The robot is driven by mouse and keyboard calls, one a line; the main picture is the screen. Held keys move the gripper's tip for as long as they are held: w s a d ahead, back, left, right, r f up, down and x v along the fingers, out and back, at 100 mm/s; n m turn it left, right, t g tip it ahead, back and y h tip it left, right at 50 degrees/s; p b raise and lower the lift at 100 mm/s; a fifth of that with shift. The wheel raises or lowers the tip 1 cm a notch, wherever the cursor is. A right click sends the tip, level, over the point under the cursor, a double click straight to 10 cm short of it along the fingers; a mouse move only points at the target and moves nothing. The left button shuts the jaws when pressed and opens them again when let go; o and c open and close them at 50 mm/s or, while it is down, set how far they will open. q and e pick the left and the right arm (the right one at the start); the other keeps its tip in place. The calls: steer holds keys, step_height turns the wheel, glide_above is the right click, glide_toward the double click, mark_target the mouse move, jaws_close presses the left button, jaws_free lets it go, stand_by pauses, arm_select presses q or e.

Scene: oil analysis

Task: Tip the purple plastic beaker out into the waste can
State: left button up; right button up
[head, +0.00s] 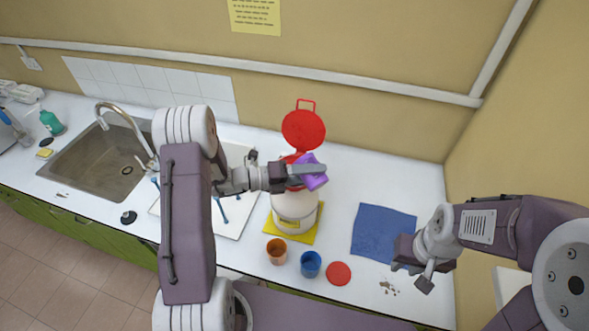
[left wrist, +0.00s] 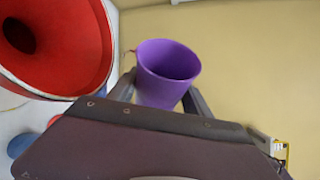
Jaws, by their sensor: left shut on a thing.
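The purple plastic beaker (head: 313,181) is held by my left gripper (head: 308,170), above the right side of the waste can's mouth. It looks tilted in the head view. In the left wrist view the beaker (left wrist: 160,85) sits between the two fingers, its dark inside partly visible; I cannot tell what it holds. The white waste can (head: 294,210) stands on a yellow mat with its red lid (head: 303,130) raised behind. Its red funnel-like mouth (left wrist: 75,50) shows at the upper left of the left wrist view.
A sink (head: 95,160) is at the left.

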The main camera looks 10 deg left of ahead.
arm_select(q)
steer(key=shift+w, duration=0.1)
steer(key=shift+w+a+f+n+h+b, duration=0.15)
steer(key=shift+w+a+n+h+b, duration=0.35)
steer(key=shift+n, duration=0.2)
steer(key=shift+a+f, duration=0.1)
steer(key=shift+a, duration=0.05)
steer(key=shift+w+a+r+n+t+h+p, duration=0.2)
steer(key=shift+r+n+p, duration=0.15)
steer(key=shift+n+p, duration=0.3)
steer(key=shift+w+a+r+n+t+h+p, duration=0.1)
steer(key=shift+a+r+n+h+p, duration=0.1)
steer(key=shift+r+n+p, duration=0.4)
stand_by(0.6)
